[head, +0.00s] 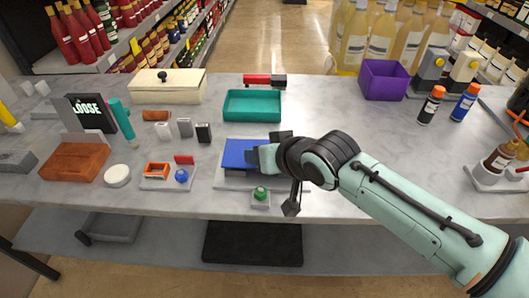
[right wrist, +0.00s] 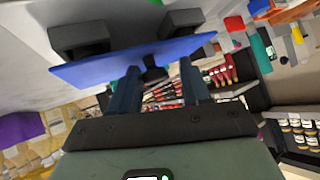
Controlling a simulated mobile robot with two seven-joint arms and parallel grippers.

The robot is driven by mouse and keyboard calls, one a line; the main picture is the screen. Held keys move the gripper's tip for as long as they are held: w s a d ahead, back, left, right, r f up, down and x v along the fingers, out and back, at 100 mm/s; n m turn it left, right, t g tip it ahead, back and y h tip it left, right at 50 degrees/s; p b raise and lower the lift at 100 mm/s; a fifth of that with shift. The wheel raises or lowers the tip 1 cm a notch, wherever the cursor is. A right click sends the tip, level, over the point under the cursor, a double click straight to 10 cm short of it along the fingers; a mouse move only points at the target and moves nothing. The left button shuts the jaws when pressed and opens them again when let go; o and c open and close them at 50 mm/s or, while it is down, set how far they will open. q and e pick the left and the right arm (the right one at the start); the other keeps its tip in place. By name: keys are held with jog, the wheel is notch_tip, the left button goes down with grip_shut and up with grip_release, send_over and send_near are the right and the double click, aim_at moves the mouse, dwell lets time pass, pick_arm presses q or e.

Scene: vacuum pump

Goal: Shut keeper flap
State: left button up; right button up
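A flat blue panel, which looks like the keeper flap (head: 239,151), sits over a grey base (head: 236,182) at the front middle of the table. In the right wrist view the blue flap (right wrist: 120,62) spans the view in front of the fingers, with dark grey blocks (right wrist: 80,38) on its other side. My right gripper (head: 262,157) is at the flap's right side. In the right wrist view its two fingers (right wrist: 158,85) are apart, with a dark knob (right wrist: 153,70) between them. I cannot tell whether they touch it. My left gripper is not in view.
A green button on a small plate (head: 260,196) stands just in front of the flap. A teal tray (head: 253,105) lies behind it. An orange-framed block (head: 158,170) and a blue knob (head: 182,175) are to the left. The tabletop right of my arm is partly clear.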

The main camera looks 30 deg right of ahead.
jog(key=shift+s+d+f+g, duration=0.1)
jog(key=shift+d+f+g, duration=0.05)
jog(key=shift+f, duration=0.35)
jog(key=shift+s+d+f+g, duration=0.1)
jog(key=shift+f+g, duration=0.05)
jog(key=shift+f, duration=0.3)
jog(key=shift+s+r, duration=0.1)
jog(key=shift+r, duration=0.1)
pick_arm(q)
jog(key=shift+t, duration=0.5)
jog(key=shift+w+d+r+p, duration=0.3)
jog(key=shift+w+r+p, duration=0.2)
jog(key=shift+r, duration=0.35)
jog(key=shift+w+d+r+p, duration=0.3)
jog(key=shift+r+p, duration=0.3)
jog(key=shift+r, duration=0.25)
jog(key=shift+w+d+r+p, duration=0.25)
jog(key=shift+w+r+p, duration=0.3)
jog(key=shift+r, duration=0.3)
pick_arm(e)
jog(key=a+v, duration=0.1)
jog(key=v, duration=1.2)
jog(key=shift+d+r, duration=0.25)
jog(key=shift+r, duration=0.35)
